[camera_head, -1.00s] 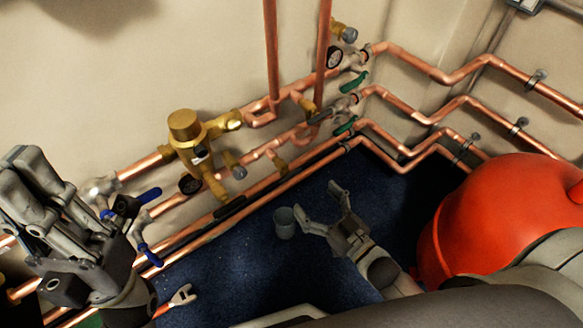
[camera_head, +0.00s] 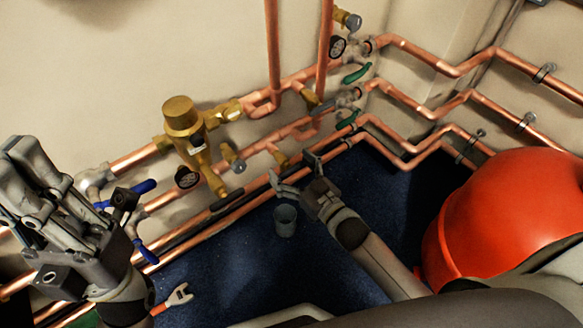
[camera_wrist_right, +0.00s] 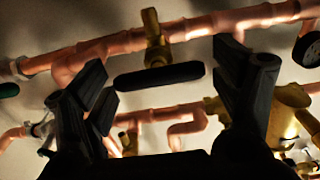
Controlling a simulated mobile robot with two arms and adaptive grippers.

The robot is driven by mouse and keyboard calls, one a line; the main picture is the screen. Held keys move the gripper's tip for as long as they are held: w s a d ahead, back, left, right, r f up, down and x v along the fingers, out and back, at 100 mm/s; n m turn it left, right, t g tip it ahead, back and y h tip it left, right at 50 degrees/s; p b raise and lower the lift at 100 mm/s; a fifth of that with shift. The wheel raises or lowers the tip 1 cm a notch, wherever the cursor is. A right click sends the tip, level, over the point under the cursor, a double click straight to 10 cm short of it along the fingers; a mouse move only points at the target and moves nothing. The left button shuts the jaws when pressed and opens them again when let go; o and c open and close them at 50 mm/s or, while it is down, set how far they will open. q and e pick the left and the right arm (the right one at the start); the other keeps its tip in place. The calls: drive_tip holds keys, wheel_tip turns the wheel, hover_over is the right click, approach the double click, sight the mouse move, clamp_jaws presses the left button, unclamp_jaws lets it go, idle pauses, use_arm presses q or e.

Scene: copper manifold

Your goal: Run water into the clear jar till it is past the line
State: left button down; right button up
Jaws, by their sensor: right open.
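The clear jar (camera_head: 285,221) is a small grey, see-through cup standing upright on the dark blue floor below the pipes; I cannot make out water in it. My right gripper (camera_head: 292,169) is open and empty, just above and beyond the jar, near the lowest pipes. In the right wrist view its open fingers (camera_wrist_right: 165,82) stand on either side of a black bar handle (camera_wrist_right: 158,76) below a brass valve (camera_wrist_right: 152,35), apart from it. My left gripper (camera_head: 32,165) is at the far left near the pipes; its finger opening is unclear.
Copper pipes (camera_head: 440,67) run along both walls. A brass regulator (camera_head: 183,118), dark gauges, blue levers (camera_head: 146,251) and green levers (camera_head: 356,73) stick out. A large red rounded object (camera_head: 500,215) fills the right. A wrench (camera_head: 178,296) lies on the floor.

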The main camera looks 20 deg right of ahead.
drive_tip(key=c, duration=1)
drive_tip(key=shift+r+n+p, duration=0.15)
drive_tip(key=shift+n+p, duration=0.25)
drive_tip(key=shift+p, duration=0.15)
drive_tip(key=shift+f+n+p, duration=0.2)
drive_tip(key=shift+n+p, duration=0.3)
drive_tip(key=shift+n, duration=0.4)
drive_tip(key=o, duration=1)
drive_tip(key=v, duration=1.2)
